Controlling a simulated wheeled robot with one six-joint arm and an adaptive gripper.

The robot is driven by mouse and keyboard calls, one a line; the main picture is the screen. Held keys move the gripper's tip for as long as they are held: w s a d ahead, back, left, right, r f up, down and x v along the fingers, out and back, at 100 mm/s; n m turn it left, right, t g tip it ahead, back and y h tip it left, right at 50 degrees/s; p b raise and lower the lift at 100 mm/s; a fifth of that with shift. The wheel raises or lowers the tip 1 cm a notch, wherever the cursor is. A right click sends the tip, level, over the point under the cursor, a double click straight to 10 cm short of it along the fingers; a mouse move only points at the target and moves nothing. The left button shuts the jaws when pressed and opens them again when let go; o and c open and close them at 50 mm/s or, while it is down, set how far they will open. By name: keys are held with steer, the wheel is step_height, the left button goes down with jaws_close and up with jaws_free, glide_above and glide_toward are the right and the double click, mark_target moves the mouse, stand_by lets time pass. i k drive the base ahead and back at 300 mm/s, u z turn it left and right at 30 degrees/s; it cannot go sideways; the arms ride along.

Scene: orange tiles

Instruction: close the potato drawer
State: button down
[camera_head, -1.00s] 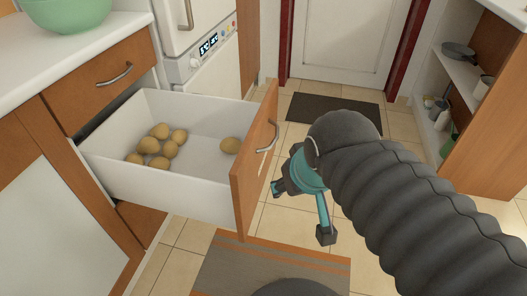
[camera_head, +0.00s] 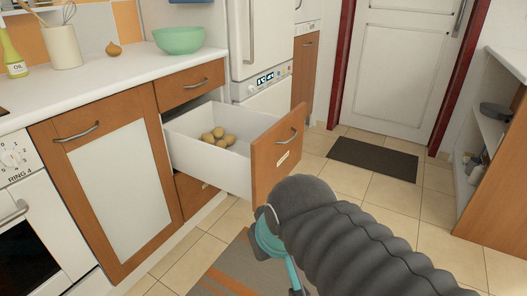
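The potato drawer (camera_head: 279,150) is pulled out from the counter, with white sides and a wooden front with a metal handle. Several potatoes (camera_head: 219,137) lie inside toward its back; the near side wall may hide others. My gripper (camera_head: 272,262) is teal and sits in front of and below the drawer front, at the lower middle. My dark ribbed arm covers part of it, so its fingertips and opening are not clear. I see nothing held in it.
A counter (camera_head: 115,77) with a green bowl (camera_head: 179,40) runs above the drawer. Tiled floor (camera_head: 390,205) is open right, with a dark mat (camera_head: 373,158) by the door. A rug (camera_head: 232,270) lies below.

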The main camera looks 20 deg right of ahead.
mark_target(243, 153)
steer(key=z, duration=1.15)
steer(key=i, duration=0.6)
